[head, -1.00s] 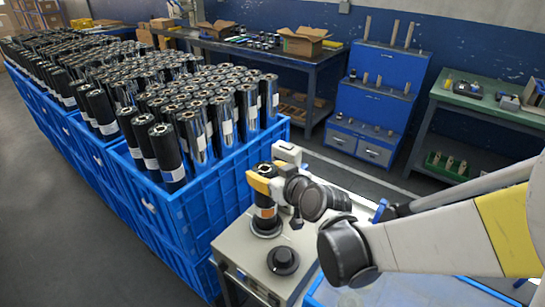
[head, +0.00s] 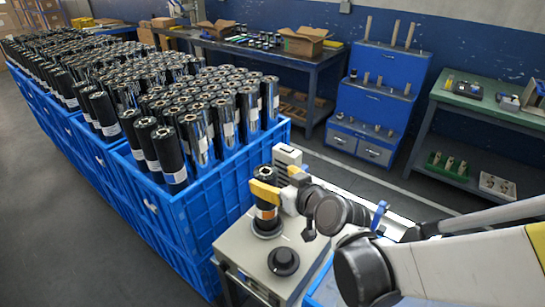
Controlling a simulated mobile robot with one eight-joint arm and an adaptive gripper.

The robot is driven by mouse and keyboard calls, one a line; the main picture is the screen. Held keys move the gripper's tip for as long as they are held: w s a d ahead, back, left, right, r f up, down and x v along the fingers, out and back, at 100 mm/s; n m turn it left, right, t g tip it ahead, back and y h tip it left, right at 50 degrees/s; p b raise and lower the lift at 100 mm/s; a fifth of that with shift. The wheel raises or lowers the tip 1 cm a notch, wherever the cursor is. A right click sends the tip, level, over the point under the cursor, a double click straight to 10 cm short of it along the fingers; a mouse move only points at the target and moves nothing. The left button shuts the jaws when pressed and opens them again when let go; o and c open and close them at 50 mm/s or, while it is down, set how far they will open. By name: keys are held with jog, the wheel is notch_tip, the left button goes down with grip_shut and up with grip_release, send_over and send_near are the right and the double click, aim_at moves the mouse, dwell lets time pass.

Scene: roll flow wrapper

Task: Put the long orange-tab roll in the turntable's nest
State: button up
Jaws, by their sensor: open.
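A dark roll with an orange tab (head: 266,213) stands upright on a round black base on the grey bench (head: 237,243). My gripper (head: 264,191), with yellow on it, is at the upper part of this roll. Its jaws are open, with the roll's top showing above them. I cannot tell whether they touch the roll. The lower edge of the roll meets the black base (head: 267,231); how deep it sits is hidden. A second black disc with a raised centre (head: 283,260) is in front and bears no roll.
Blue crates (head: 195,205) packed with upright dark rolls (head: 200,135) stand close on the left. A pale upright unit (head: 287,155) is behind the roll. A blue rack (head: 375,85) and a green table (head: 492,100) stand at the back right. Open floor lies between.

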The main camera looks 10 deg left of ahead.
jog(key=s+d+r+m+g+h+p, duration=0.1)
jog(key=s+d+m+g+h, duration=0.1)
jog(key=s+d, duration=0.7)
jog(key=s+d+r+m+g+h+p, duration=0.1)
jog(key=s+d+r+m+h, duration=0.1)
jog(key=s+d+m+h, duration=0.3)
jog(key=s+d, duration=0.4)
jog(key=d, duration=0.7)
jog(key=shift+d+r+g+h, duration=0.15)
jog(key=shift+d+g+h, duration=0.05)
jog(key=shift+g+h, duration=0.2)
